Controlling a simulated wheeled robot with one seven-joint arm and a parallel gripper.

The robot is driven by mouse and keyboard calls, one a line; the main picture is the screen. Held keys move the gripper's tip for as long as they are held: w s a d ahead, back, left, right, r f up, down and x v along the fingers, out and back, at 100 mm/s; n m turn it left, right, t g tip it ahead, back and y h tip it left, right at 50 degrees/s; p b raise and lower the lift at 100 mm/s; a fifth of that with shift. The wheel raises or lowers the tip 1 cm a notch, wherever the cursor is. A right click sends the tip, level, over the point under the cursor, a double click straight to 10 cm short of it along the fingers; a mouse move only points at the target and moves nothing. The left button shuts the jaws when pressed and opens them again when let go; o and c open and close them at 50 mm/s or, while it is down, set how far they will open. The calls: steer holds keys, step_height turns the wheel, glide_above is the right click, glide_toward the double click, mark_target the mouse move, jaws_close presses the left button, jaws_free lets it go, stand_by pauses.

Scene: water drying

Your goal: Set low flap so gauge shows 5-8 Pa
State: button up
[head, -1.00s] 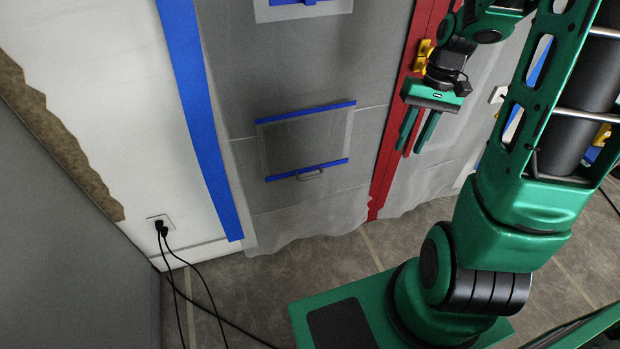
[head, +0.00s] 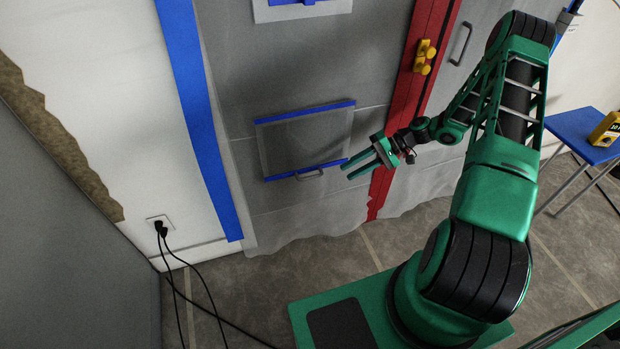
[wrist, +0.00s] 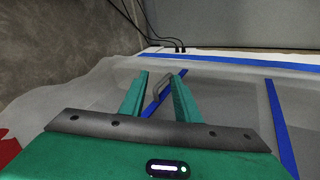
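The low flap (head: 305,144) is a translucent panel in the grey plastic sheet, with blue tape along its top and bottom edges. A small grey handle (head: 310,174) sits at its bottom edge. My gripper (head: 347,170) is open and empty, just right of the flap's lower right corner, its fingers pointing left toward the handle. In the wrist view the handle (wrist: 160,86) shows beyond and between the two open fingers, beside the blue tape. I cannot see contact. No gauge reading is legible in these frames.
A red zipper strip (head: 420,90) with yellow pulls (head: 424,57) runs down the sheet. Another handle (head: 461,44) is right of it. A blue stool (head: 580,135) carries a yellow device (head: 608,130). Black cables (head: 195,285) cross the floor at left.

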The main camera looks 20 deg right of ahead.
mark_target(312, 177)
steer(key=shift+w+a+f+m+t+y, duration=1.25)
steer(key=shift+f+t+y, duration=0.75)
steer(key=shift+f+t, duration=0.95)
steer(key=shift+g, duration=0.35)
steer(key=x, duration=1)
steer(key=shift+w+a+f, duration=0.2)
steer(key=shift+w+f, duration=0.2)
jaws_close()
